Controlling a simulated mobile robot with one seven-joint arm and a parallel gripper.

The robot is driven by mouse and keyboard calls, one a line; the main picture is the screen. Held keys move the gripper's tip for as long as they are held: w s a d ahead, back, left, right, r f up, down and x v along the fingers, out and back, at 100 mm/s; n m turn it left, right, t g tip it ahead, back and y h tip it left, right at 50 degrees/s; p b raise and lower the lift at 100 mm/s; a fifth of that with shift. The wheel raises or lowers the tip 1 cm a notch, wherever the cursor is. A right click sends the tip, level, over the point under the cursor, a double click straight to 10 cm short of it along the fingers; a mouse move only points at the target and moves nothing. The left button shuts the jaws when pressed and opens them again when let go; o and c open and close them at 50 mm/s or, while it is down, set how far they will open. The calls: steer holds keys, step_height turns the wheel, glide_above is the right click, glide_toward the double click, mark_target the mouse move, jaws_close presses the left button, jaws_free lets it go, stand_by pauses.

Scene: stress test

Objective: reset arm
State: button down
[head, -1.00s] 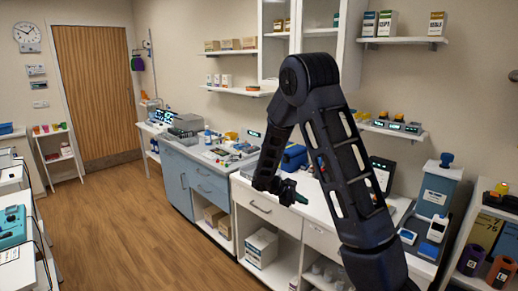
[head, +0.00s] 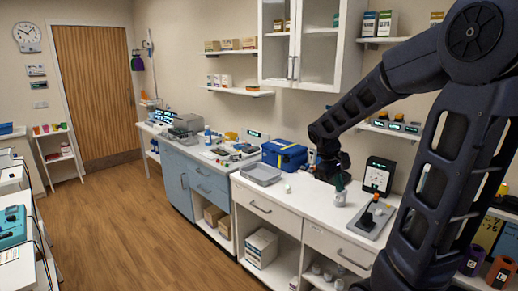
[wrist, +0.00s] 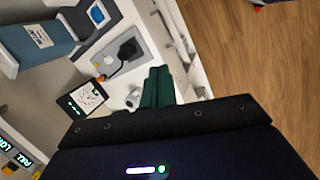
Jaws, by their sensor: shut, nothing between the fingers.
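My dark arm reaches in from the right in the head view and bends down over the white counter (head: 312,208). My gripper (head: 341,184) hangs at its end, above the counter between the blue case and the black-framed dial. In the wrist view the green fingers of my gripper (wrist: 158,84) lie together, with nothing between them. A small white object (head: 340,198) stands just below the fingertips in the head view; I cannot tell whether they touch.
A blue case (head: 284,154) and a grey tray (head: 261,174) stand left of my gripper. A dial device (head: 378,176) and a grey plate with a black knob (head: 370,219) stand right. A glass-door cabinet (head: 311,45) hangs above. The wooden floor (head: 130,215) is open at left.

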steer(key=s+r+m+t+y, duration=0.4)
steer(key=s+r, duration=0.3)
steer(key=s, duration=0.7)
steer(key=shift+s+d+r+m, duration=0.15)
steer(key=shift+r+m, duration=0.05)
steer(key=shift+m, duration=0.6)
